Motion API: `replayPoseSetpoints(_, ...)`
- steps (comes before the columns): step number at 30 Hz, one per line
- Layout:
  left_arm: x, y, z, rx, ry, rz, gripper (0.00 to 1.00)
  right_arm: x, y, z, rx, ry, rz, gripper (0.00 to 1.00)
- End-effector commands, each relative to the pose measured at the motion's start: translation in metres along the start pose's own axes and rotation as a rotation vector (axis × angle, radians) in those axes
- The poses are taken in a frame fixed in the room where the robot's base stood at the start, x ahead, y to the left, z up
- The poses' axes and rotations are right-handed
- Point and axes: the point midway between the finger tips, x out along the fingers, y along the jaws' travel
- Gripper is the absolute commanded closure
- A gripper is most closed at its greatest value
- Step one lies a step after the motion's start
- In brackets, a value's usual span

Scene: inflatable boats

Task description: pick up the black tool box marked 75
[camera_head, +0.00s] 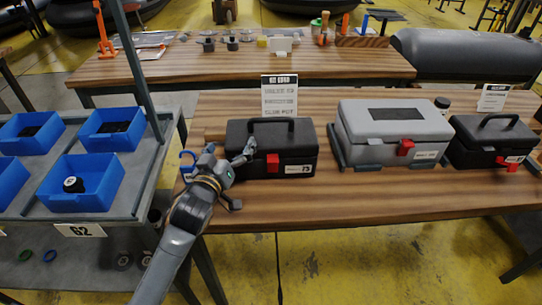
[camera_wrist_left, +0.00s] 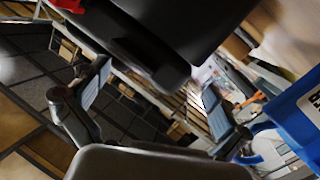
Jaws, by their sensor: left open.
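The black tool box marked 75 (camera_head: 285,142) sits on the wooden table, its dark carry handle on top and a red latch on its front. The white label with 75 is at its lower front right. My left gripper (camera_head: 228,158) is at the box's front left corner, open and empty, partly covering that corner. In the left wrist view the open fingers (camera_wrist_left: 157,82) are spread below a large dark body (camera_wrist_left: 170,30), which appears to be the box, with a bit of red at the upper left. Whether a finger touches the box I cannot tell. My right gripper is not in view.
A grey case (camera_head: 362,128) stands right of the box, with another black tool box (camera_head: 490,142) beyond it. A sign (camera_head: 279,95) stands behind the box. A cart with blue bins (camera_head: 112,128) is close on the left. The table front (camera_head: 340,200) is clear.

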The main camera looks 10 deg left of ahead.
Motion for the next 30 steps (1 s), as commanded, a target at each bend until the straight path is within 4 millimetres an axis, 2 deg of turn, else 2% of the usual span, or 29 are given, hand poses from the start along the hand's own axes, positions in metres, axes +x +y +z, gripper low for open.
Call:
replayPoseSetpoints(3, 0.02, 0.002, -0.004, 0.004, 0.002, 0.0, 0.0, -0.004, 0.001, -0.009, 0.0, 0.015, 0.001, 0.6)
replayPoseSetpoints(7, 0.036, 0.001, -0.002, 0.002, 0.001, 0.0, 0.0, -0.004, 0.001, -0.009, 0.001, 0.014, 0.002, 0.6)
replayPoseSetpoints(11, 0.043, 0.001, -0.001, 0.001, 0.0, 0.0, 0.0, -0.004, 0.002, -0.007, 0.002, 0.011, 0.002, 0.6)
replayPoseSetpoints(17, 0.043, 0.001, -0.001, 0.001, 0.0, 0.0, 0.0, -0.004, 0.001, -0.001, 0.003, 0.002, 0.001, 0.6)
replayPoseSetpoints(27, 0.043, 0.001, 0.0, 0.0, -0.002, -0.001, 0.69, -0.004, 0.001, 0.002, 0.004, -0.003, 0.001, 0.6)
replayPoseSetpoints(29, 0.043, 0.001, 0.0, 0.0, -0.003, -0.001, 0.81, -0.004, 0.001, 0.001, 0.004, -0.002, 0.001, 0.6)
replayPoseSetpoints(30, 0.043, 0.001, -0.002, -0.002, 0.001, 0.001, 0.81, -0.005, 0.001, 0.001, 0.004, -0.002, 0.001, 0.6)
